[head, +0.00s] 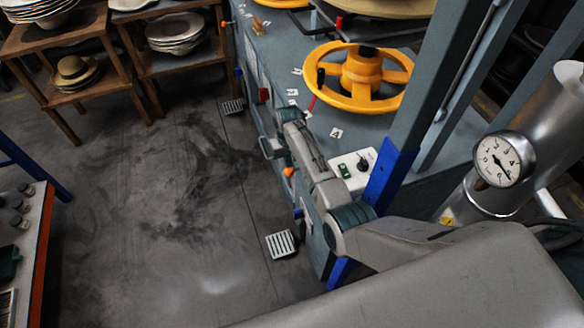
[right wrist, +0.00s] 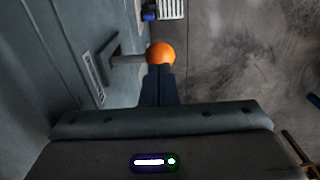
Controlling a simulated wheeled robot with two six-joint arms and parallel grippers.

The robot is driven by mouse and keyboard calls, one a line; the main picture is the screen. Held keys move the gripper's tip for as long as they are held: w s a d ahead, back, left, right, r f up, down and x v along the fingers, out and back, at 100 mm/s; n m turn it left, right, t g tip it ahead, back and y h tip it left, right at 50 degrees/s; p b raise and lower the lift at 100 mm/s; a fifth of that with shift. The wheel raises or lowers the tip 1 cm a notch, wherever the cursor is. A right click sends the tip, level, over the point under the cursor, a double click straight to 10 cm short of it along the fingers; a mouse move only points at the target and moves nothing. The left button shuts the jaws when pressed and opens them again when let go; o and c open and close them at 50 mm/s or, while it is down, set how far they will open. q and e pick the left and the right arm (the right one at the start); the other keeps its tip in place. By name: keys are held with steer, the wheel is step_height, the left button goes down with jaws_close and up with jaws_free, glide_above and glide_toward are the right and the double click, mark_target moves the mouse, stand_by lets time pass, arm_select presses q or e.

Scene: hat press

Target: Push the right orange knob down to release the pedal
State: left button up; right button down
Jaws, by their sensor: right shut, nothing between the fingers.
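The right orange knob (head: 289,172) sticks out on a lever from the side of the blue-grey machine. In the right wrist view the knob (right wrist: 160,53) is a round ball on a pale rod coming out of a slot in the panel. My right gripper (right wrist: 160,68) is shut and empty, its dark fingertips right at the knob and overlapping its near edge; I cannot tell if they touch. In the head view the right arm reaches down beside the machine to the knob. The pedal (head: 282,244) is a ribbed metal plate near the floor; it also shows in the right wrist view (right wrist: 172,8). My left gripper is out of view.
A second pedal (head: 233,106) and another orange knob (head: 225,24) are farther along the machine. A yellow handwheel (head: 362,76) and a pressure gauge (head: 497,161) stand on the right. Wooden shelves with hats (head: 75,70) are at the back left. The floor between is clear.

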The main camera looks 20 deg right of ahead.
mark_target(289, 170)
steer(key=shift+f+b, duration=1.4)
steer(key=shift+f, duration=1.05)
steer(key=shift+r, duration=0.15)
step_height(289, 170, up, 8)
steer(key=p, duration=0.8)
steer(key=shift+p, duration=0.4)
